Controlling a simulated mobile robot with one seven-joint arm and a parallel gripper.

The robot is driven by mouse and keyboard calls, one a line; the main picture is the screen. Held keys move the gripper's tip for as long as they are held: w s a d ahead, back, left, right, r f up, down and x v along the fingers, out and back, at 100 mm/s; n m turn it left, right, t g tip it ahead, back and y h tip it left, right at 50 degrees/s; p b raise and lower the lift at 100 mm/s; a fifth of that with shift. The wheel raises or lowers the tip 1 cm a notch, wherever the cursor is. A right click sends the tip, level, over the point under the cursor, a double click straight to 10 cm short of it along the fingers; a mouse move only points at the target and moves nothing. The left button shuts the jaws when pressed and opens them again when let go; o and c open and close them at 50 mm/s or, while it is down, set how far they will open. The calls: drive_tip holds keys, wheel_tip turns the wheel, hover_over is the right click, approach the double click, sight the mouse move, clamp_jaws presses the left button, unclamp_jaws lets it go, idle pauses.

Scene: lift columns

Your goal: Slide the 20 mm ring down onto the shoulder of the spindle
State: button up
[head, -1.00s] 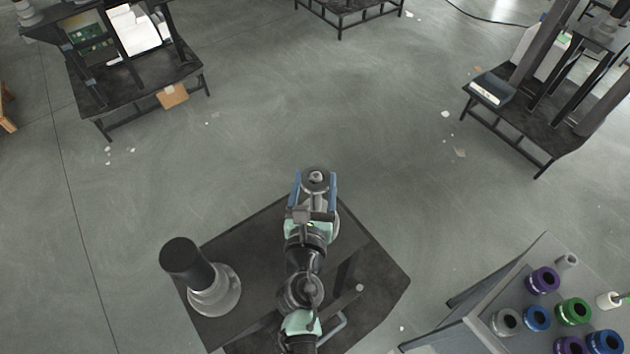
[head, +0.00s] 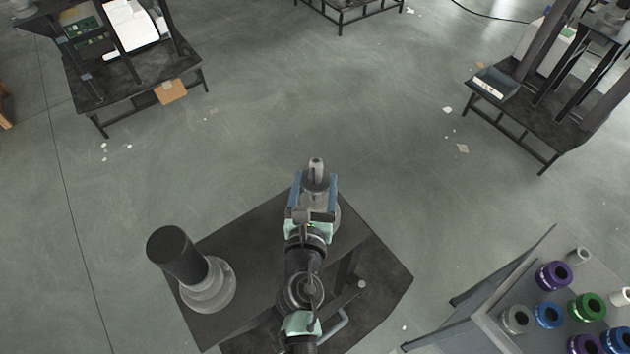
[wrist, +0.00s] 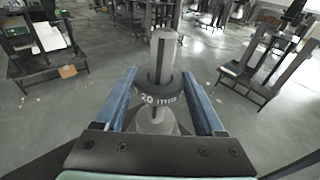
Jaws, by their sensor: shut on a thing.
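The dark 20 mm ring (wrist: 158,92), marked "20", is between the blue fingers of my gripper (wrist: 159,76) in the wrist view. My gripper is shut on it. The ring is around the light grey spindle (wrist: 163,52), whose post stands up through its hole. The wider grey part of the spindle (wrist: 153,122) shows below the ring; I cannot tell whether they touch. In the head view my gripper (head: 315,180) straddles the spindle, with the spindle tip (head: 316,166) showing above the fingers. The ring is not clearly visible there.
A black cylinder (head: 178,256) on a grey stepped base stands left of my arm on the dark table (head: 235,240). A grey rack (head: 490,325) with purple, blue, green and grey rings is at lower right. Other tables stand far off across open floor.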

sight(315, 198)
drive_tip(key=shift+f+b, duration=2.4)
drive_tip(key=shift+f, duration=0.35)
drive_tip(key=o, duration=1.4)
drive_tip(key=shift+o, duration=0.2)
drive_tip(key=shift+s, duration=0.1)
drive_tip(key=s+a+r+b, duration=0.1)
drive_tip(key=s+r, duration=0.1)
drive_tip(key=s, duration=1)
drive_tip(key=shift+s+a+b, duration=0.2)
drive_tip(key=shift+s+b, duration=0.1)
drive_tip(key=shift+b, duration=0.05)
